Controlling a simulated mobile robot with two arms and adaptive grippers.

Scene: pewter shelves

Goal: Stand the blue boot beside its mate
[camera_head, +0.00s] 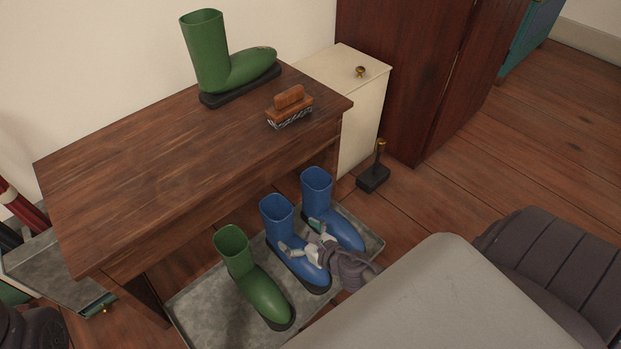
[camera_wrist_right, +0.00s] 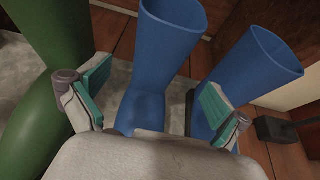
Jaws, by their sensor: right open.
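Two blue boots stand upright side by side on the grey metal tray (camera_head: 190,307), toes pointing the same way. The left blue boot (camera_head: 277,213) is next to a green boot (camera_head: 255,285); the right blue boot (camera_head: 317,188) is near the tray's far right end. My right gripper (camera_head: 301,238) is open, low over the boots' feet. In the right wrist view, the left blue boot (camera_wrist_right: 165,60) shows between the open fingers (camera_wrist_right: 155,93), and the right finger overlaps the right blue boot (camera_wrist_right: 258,75). Whether the fingers touch either boot is unclear. My left gripper is out of view.
A wooden bench (camera_head: 150,165) overhangs behind the tray, holding another green boot (camera_head: 208,60) and a brush (camera_head: 290,108). A cream cabinet (camera_head: 362,100), a dark red wardrobe (camera_head: 410,70) and a black block with a brass-topped post (camera_head: 374,179) stand beyond.

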